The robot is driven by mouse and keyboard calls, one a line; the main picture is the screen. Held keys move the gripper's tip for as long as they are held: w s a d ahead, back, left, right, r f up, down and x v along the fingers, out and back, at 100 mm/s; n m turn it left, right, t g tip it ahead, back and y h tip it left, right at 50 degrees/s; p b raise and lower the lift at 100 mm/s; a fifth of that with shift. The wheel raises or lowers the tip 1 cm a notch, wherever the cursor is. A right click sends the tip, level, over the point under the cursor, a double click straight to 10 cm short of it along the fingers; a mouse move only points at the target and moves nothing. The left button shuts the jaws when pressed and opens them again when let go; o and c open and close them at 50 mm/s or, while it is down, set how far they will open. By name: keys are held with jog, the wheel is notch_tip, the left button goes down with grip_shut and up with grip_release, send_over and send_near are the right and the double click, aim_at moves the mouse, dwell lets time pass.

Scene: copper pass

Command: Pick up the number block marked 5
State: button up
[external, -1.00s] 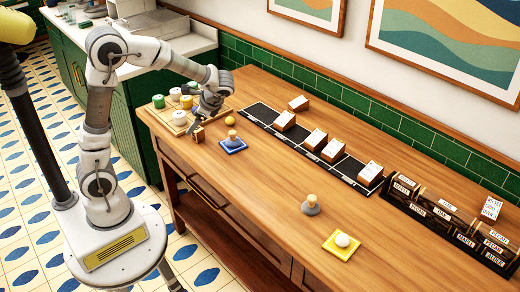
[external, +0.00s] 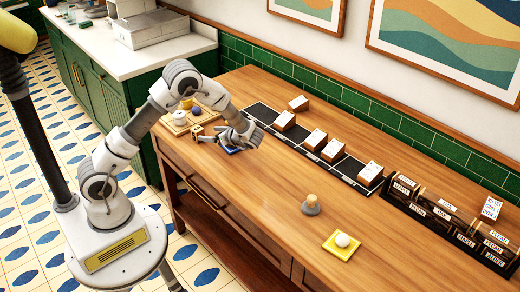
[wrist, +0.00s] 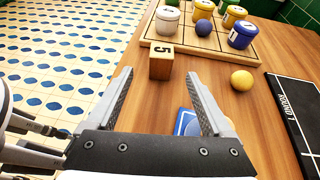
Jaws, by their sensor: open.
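The number block marked 5 (wrist: 160,62) is a small wooden cube in the wrist view, standing on the table just beyond my fingertips. It also shows in the external view (external: 197,133), left of my gripper. My gripper (wrist: 158,75) is open and empty, its two fingers spread with the block ahead of the gap between them. In the external view my gripper (external: 220,137) hangs low over the table, right of the block. The block stands apart from both fingers, beside the wooden tray.
A wooden tray (wrist: 160,42) with several coloured pots lies behind the block. A yellow ball (wrist: 242,80) lies to its right. A dark strip (wrist: 294,115) borders the right. The table's left edge is close.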

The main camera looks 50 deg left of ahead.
aim_at(193, 131)
jog(key=x, duration=1.2)
jog(key=shift+a, duration=0.3)
jog(key=shift+w+r, duration=0.1)
grip_shut()
